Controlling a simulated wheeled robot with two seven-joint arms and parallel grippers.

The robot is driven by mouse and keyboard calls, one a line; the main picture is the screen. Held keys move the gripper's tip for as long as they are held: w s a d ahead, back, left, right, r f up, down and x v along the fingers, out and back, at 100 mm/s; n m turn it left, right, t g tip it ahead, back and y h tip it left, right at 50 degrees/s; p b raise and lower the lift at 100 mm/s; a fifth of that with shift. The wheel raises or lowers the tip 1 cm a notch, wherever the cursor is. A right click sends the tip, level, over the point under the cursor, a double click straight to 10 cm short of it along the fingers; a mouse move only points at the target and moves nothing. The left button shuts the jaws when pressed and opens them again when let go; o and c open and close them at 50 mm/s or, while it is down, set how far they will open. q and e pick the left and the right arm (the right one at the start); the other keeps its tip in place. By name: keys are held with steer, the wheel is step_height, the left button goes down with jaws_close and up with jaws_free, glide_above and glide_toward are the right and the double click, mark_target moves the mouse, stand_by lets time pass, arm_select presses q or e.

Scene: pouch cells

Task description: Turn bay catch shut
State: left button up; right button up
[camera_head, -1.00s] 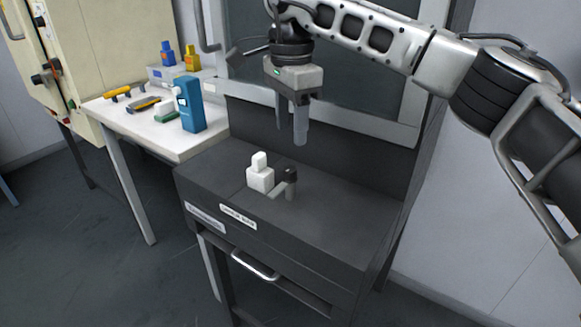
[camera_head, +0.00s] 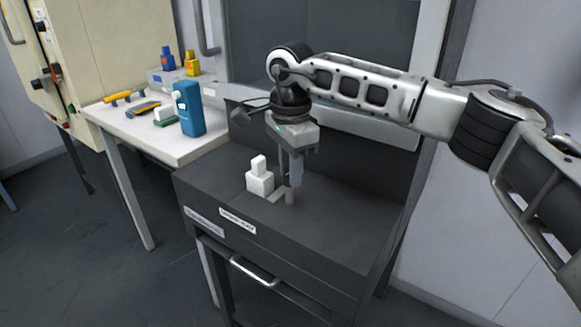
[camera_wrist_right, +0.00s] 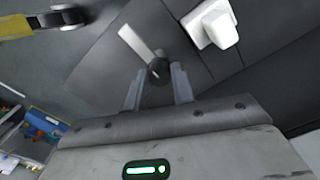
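The bay catch (camera_head: 291,197) is a short upright post with a flat lever on top of the dark cabinet. In the right wrist view its dark round knob (camera_wrist_right: 159,72) shows, with a pale bar (camera_wrist_right: 138,42) running off to the upper left. My right gripper (camera_head: 293,183) points straight down over the catch and hides its top. In the right wrist view its two fingers stand apart, one on each side of the knob. They are close to it, and I cannot tell whether they touch it. My left gripper is not in view.
A white stepped block (camera_head: 260,181) stands on the dark cabinet (camera_head: 340,225) close beside the catch. A pale table (camera_head: 160,138) at left holds a blue bottle (camera_head: 189,108) and tools. A panel rises behind the cabinet. The cabinet top right of the catch is clear.

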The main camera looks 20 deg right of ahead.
steer(key=shift+c, duration=0.7)
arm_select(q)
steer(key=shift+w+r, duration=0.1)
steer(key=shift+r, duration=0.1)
arm_select(e)
steer(key=shift+m, duration=0.3)
steer(key=m+p, duration=0.1)
steer(key=m, duration=0.1)
steer(key=shift+r+m, duration=0.1)
steer(key=shift+m, duration=0.2)
steer(key=m+p, duration=0.1)
steer(key=m, duration=0.2)
steer(key=shift+m, duration=0.3)
steer(key=m, duration=0.2)
steer(key=shift+m+p, duration=0.4)
steer(key=m+p, duration=0.1)
steer(key=m, duration=0.3)
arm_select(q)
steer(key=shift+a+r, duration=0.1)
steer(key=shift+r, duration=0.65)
arm_select(e)
steer(key=shift+m, duration=2.1)
